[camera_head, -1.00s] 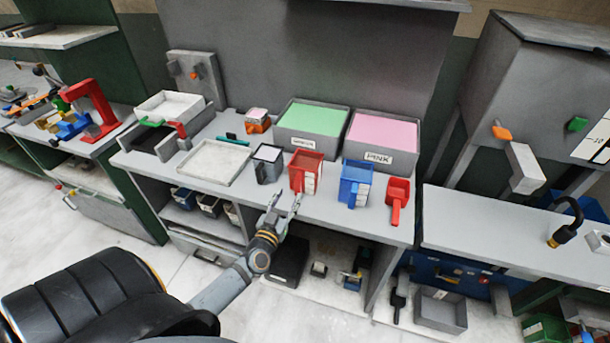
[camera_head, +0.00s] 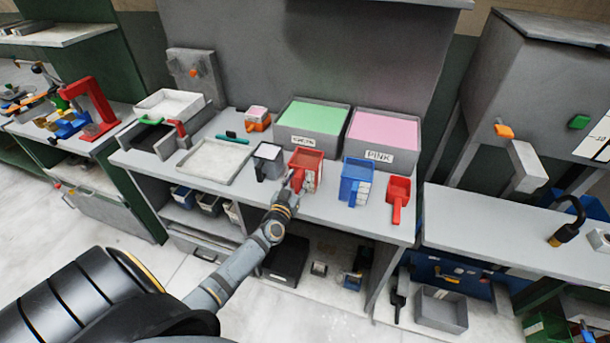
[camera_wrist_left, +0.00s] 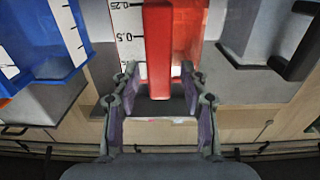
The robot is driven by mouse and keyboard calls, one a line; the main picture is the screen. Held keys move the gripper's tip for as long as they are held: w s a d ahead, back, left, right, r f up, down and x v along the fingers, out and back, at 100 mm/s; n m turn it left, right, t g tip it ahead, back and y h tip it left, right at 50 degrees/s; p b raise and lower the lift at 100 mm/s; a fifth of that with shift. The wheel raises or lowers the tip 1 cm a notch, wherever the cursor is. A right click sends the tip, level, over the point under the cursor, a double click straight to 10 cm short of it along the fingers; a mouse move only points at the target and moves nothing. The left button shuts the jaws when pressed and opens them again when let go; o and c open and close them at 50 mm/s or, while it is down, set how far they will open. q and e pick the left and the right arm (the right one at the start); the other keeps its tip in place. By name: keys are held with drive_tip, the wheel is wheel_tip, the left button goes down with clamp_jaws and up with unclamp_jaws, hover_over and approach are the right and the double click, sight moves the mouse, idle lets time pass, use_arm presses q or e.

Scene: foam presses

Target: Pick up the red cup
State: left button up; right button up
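The red cup (camera_head: 307,162) is a square container standing upright on the grey bench, with a white scale on its side. In the left wrist view its red handle (camera_wrist_left: 157,45) points toward me, with the cup's body (camera_wrist_left: 188,35) behind it. My left gripper (camera_head: 294,187) is at the front of the cup. In the left wrist view the left gripper (camera_wrist_left: 155,92) is open, with one finger on each side of the handle's lower end. I see a gap between each finger and the handle. My right gripper is not in view.
A blue cup (camera_head: 355,180) stands right of the red cup and a dark grey cup (camera_head: 268,160) left of it. A red scoop (camera_head: 398,198) lies further right. Bins with green (camera_head: 313,117) and pink (camera_head: 384,131) contents stand behind. The bench's front edge is below the gripper.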

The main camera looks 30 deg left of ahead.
use_arm(q)
drive_tip(key=c, duration=0.7)
clamp_jaws()
